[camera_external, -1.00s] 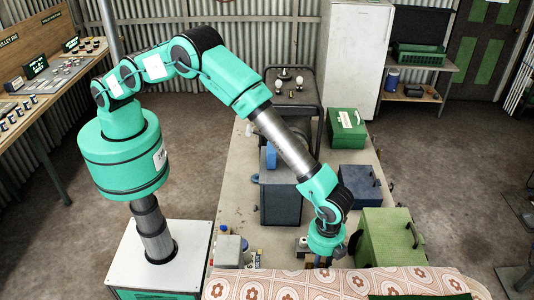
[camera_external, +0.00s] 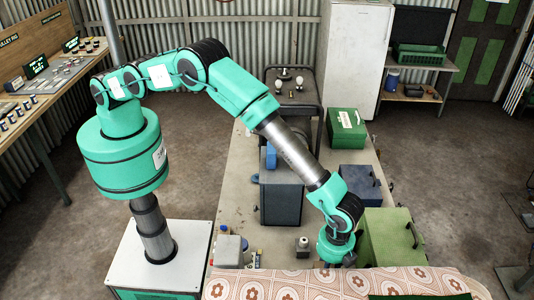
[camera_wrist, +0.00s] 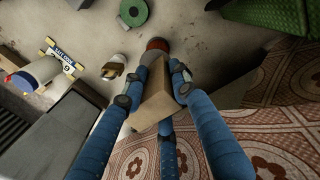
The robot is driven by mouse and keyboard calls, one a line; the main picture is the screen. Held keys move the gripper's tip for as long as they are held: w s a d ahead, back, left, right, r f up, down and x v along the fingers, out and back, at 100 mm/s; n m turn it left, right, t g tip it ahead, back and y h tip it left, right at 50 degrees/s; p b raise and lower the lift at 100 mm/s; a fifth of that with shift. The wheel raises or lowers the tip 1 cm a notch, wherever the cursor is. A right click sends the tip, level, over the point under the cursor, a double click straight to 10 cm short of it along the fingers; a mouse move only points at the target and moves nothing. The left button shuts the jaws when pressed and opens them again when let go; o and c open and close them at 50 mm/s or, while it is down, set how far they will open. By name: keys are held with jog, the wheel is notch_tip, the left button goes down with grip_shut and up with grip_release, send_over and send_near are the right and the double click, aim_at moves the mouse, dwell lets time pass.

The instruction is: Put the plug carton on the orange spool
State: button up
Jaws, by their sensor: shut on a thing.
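The plug carton is a plain brown cardboard box (camera_wrist: 155,105) in the wrist view. My gripper (camera_wrist: 153,85) is shut on it, with blue fingers against its sides. In the external view my gripper (camera_external: 338,250) points down near the front edge of the bench, left of the green box; the carton cannot be made out there. A round reddish-orange thing (camera_wrist: 157,45) shows just beyond the carton in the wrist view, partly hidden by it. It may be the orange spool, but I cannot tell for sure. I cannot tell the carton's height above the bench.
A green box (camera_external: 388,235) stands close right of my gripper. A small grey block (camera_external: 303,247) stands to the left. A patterned cloth (camera_external: 290,284) covers the front. The wrist view shows a green ring (camera_wrist: 133,12) and a numbered white-and-yellow thing (camera_wrist: 61,58). Bare bench (camera_external: 240,195) lies left.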

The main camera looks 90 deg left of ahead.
jog(key=shift+f, duration=1.3)
jog(key=shift+f, duration=0.15)
jog(key=o, duration=1.2)
notch_tip(320, 180, up, 12)
jog(key=shift+w+r+b, duration=0.15)
jog(key=shift+r+b, duration=0.05)
jog(key=shift+b, duration=0.45)
jog(key=shift+r, duration=0.1)
